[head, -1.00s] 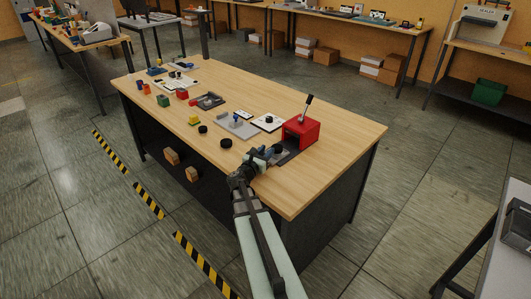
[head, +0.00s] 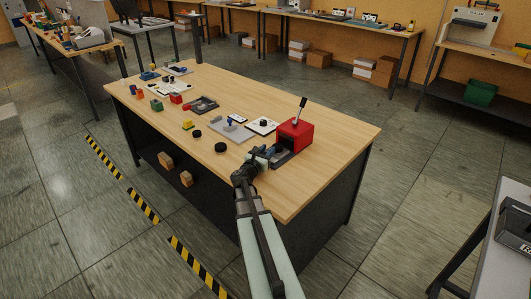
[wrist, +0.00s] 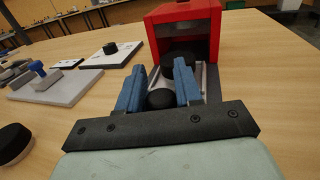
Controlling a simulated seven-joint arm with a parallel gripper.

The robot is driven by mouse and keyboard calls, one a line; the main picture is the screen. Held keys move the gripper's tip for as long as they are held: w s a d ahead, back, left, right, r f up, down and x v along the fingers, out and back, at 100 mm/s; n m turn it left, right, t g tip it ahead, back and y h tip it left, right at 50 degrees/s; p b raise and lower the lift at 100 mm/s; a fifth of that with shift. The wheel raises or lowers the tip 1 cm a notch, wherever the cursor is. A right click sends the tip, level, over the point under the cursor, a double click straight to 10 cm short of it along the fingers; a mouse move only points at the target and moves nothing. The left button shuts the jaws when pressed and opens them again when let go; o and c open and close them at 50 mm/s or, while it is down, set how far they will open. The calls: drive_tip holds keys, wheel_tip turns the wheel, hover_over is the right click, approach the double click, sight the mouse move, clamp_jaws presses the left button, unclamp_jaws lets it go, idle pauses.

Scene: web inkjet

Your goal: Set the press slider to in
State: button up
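The press (head: 296,136) is a red open-fronted housing with an upright lever, near the right part of the table; its red housing (wrist: 186,20) also shows at the top of the wrist view. A pale slider tray (wrist: 209,85) runs out of its opening towards me. A round black knob (wrist: 160,99) lies between my blue fingers, and another dark round part (wrist: 181,57) sits beyond it at the mouth of the housing. My gripper (head: 262,154) is at the front of the press. In the wrist view my gripper (wrist: 160,66) has its fingers apart; whether they touch the knob is unclear.
Left of the press are a white plate with a black knob (wrist: 109,48), a grey plate with a blue handle (wrist: 55,84) and loose black discs (head: 220,147). Small coloured blocks stand farther left. The wooden table (head: 335,150) is clear right of the press.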

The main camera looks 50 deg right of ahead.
drive_tip(key=o, duration=0.3)
drive_tip(key=v, duration=1.3)
drive_tip(key=shift+s+a, duration=0.2)
drive_tip(key=shift+a, duration=0.15)
